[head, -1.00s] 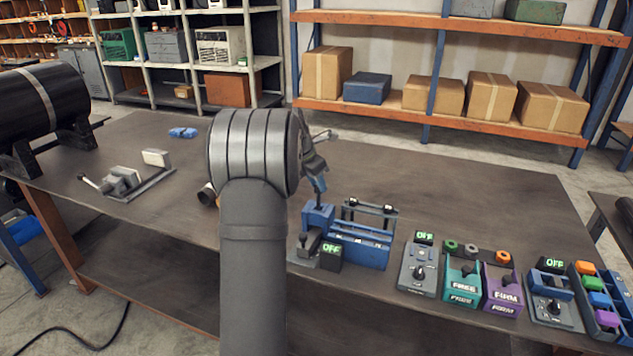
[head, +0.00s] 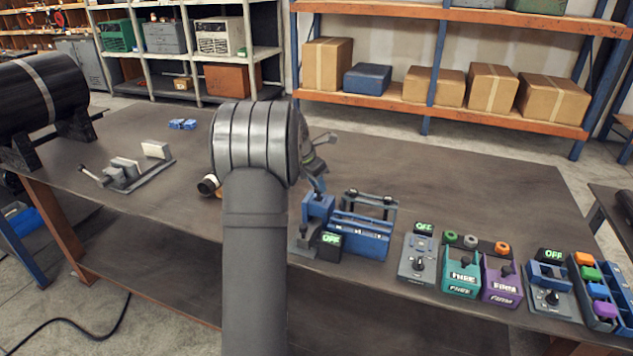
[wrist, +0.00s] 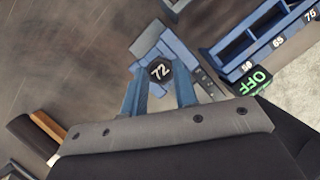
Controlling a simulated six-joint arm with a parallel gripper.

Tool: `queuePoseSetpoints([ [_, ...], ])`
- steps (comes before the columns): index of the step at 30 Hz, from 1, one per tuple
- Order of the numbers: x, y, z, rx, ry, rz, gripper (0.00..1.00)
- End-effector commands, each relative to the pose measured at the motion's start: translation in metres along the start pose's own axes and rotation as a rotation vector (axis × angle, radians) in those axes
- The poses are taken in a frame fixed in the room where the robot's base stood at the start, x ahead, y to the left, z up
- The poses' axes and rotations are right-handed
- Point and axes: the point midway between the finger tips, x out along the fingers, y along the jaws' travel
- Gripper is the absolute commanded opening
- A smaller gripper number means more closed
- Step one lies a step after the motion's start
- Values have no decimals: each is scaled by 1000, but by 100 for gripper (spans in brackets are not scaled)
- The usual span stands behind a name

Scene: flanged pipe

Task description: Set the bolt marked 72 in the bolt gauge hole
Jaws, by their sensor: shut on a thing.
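My gripper (wrist: 160,84) has its blue fingers shut on the dark hexagonal head of the bolt marked 72 (wrist: 160,72). The number faces the wrist camera. In the head view my gripper (head: 319,186) is just above the blue block of the bolt gauge (head: 318,207), partly behind my arm. The gauge block also shows below the fingers in the wrist view (wrist: 150,40). The bolt's shank and the gauge hole are hidden under the head and fingers, so I cannot tell whether the shank is in the hole. A display (head: 331,240) by the gauge reads OFF.
Right of the gauge stands a blue rack (head: 358,242) with numbered compartments. Further right are a grey switch box (head: 418,262), a teal box (head: 461,275) and a purple box (head: 502,280). A clamp (head: 125,172) lies at the left.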

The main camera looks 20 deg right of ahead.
Motion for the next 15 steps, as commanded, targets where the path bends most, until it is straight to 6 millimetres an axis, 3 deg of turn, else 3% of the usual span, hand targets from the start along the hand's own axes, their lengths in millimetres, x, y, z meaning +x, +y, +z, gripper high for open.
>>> queuePoseSetpoints([
  [15, 5, 0, -2, 0, 0, 0, 0],
])
